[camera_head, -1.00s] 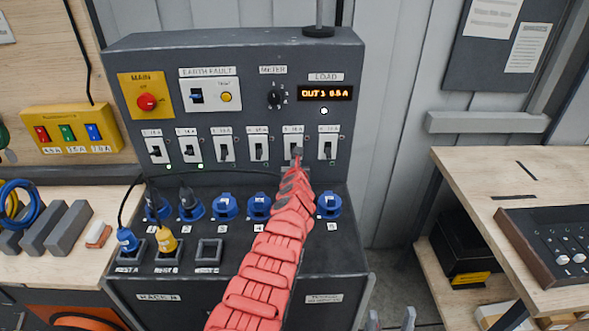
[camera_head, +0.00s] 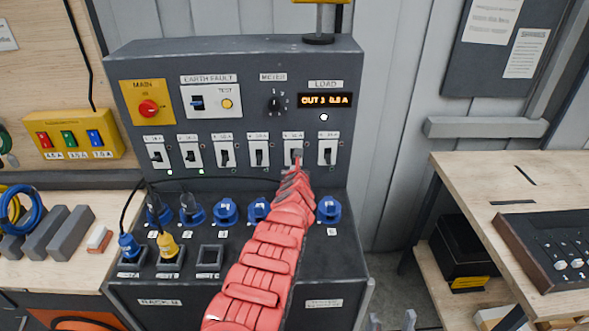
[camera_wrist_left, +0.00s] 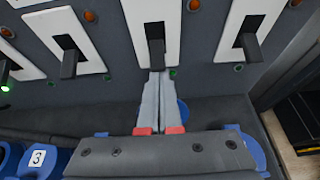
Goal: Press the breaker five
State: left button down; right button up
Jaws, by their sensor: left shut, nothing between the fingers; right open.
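The grey panel has a row of breakers with black levers on white plates. Breaker five (camera_head: 293,151) is second from the right; its lever (camera_wrist_left: 155,50) hangs down in the wrist view. My left gripper (camera_head: 297,163) has its fingers together and empty. Its fingertips (camera_wrist_left: 154,75) are right at the lower end of that lever; whether they touch cannot be told. The red-sleeved left arm covers part of the sockets below. My right gripper (camera_head: 392,321) shows only as two spread grey fingertips at the bottom edge, far from the panel.
Neighbouring breakers four (camera_head: 259,152) and six (camera_head: 327,152) stand close on either side. Above are the red main knob (camera_head: 148,109), the meter dial (camera_head: 275,104) and the lit load display (camera_head: 325,100). Blue sockets (camera_head: 328,209) and plugged cables lie below. A wooden bench (camera_head: 500,175) stands right.

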pick_arm(q)
jog(key=shift+r, duration=0.15)
jog(key=shift+a+r+g+p, duration=0.1)
jog(key=shift+r+g+p, duration=0.05)
jog(key=shift+g+p, duration=0.2)
jog(key=shift+s+r+p, duration=0.1)
jog(key=shift+r+p, duration=0.05)
jog(key=shift+p, duration=0.35)
jog(key=shift+r+p, duration=0.65)
jog(key=shift+p, duration=0.3)
jog(key=shift+s+f, duration=0.1)
